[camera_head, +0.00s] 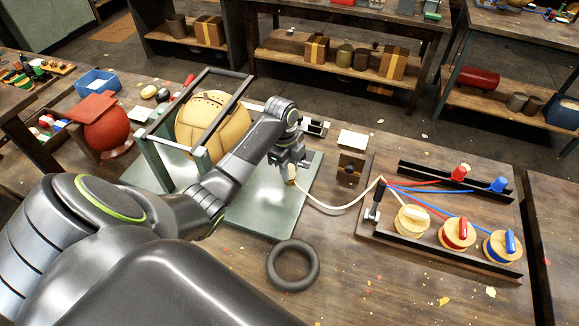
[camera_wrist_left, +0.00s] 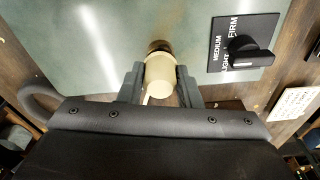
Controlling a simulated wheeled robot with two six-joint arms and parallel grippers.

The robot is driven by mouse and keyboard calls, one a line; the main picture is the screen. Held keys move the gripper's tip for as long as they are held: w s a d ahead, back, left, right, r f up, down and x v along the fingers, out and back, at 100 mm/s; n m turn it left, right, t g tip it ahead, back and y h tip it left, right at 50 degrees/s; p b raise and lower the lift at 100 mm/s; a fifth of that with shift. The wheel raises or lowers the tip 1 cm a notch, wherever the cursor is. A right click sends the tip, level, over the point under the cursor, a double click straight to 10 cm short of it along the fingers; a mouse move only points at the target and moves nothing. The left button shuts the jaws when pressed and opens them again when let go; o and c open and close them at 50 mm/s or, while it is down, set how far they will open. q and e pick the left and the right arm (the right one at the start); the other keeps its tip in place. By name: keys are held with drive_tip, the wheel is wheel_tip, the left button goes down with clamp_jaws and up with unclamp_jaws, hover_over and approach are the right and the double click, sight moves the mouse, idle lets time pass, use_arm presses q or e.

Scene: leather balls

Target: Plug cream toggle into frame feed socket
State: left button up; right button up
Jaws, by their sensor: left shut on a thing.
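My left gripper (camera_head: 291,168) is shut on the cream toggle (camera_wrist_left: 160,76), above the right part of the grey-green base plate (camera_head: 262,212). A cream cord (camera_head: 335,207) runs from the toggle to the spool tray. In the left wrist view a dark, brass-edged round part (camera_wrist_left: 159,46) shows at the toggle's far end. I cannot tell whether it is the feed socket or part of the toggle, nor whether the toggle is seated. The frame (camera_head: 155,160) on the plate holds a tan leather ball (camera_head: 212,125). My right gripper is out of view.
A firmness dial (camera_wrist_left: 250,52) lies beside the toggle. The spool tray (camera_head: 393,242) holds cream, red and blue spools, with red and blue toggles behind. A dark ring (camera_head: 292,265) lies in front. A small wooden block (camera_head: 350,160) with a white card stands behind.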

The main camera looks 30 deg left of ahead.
use_arm(q)
drive_tip(key=shift+f, duration=0.25)
drive_tip(key=o, duration=1)
drive_tip(key=r, duration=0.4)
drive_tip(key=r+b, duration=0.1)
drive_tip(key=r, duration=0.1)
drive_tip(key=shift+a+r, duration=0.15)
drive_tip(key=shift+a, duration=0.25)
wheel_tip(320, 180, up, 11)
drive_tip(key=a+p, duration=0.1)
drive_tip(key=p, duration=0.8)
drive_tip(key=shift+a, duration=0.1)
